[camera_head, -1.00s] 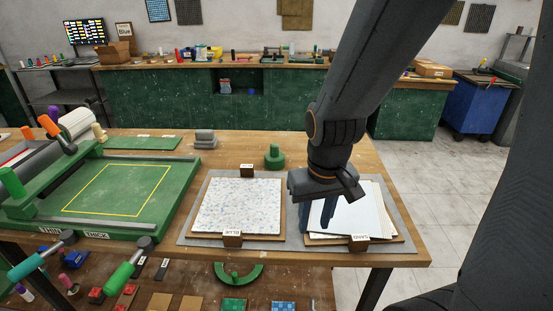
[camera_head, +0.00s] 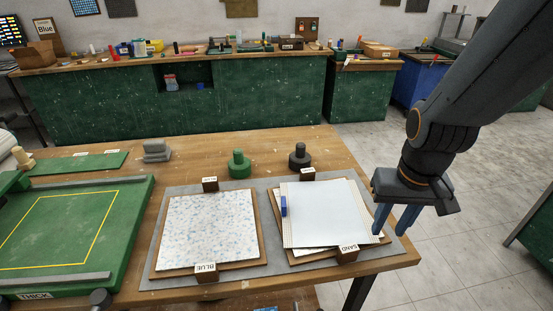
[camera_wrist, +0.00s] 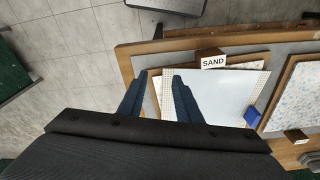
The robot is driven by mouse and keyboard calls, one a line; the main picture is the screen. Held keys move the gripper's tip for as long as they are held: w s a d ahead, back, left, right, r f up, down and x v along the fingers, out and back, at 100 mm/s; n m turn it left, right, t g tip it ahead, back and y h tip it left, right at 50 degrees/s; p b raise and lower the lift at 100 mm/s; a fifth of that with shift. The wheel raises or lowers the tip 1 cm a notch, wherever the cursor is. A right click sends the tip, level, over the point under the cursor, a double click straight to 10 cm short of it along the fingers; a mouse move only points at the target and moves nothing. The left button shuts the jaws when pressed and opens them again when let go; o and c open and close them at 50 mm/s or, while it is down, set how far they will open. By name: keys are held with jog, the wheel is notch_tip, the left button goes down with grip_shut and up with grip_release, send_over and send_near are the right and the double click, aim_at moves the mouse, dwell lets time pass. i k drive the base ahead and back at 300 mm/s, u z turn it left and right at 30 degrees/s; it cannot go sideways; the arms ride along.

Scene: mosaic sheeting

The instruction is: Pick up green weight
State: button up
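The green weight (camera_head: 239,164) stands upright on the wooden table, behind the blue mosaic sheet. It is a round base with a knob on top. I do not make it out in the wrist view. My gripper (camera_head: 397,219) is open and empty, over the right edge of the table beside the sand sheet stack. It is well to the right of the green weight and nearer the camera. Its two blue fingers also show in the wrist view (camera_wrist: 156,101), apart with nothing held between them.
A dark weight (camera_head: 300,156) stands right of the green one. A speckled sheet (camera_head: 208,228) labelled BLUE and a pale sheet (camera_head: 325,213) labelled SAND lie on boards in front. A grey block (camera_head: 157,150) and a green press (camera_head: 60,230) are at left. Wood around the weights is clear.

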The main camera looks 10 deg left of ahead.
aim_at(240, 166)
jog(key=z, duration=0.1)
jog(key=k, duration=0.5)
jog(key=u, duration=0.95)
jog(key=i, duration=0.5)
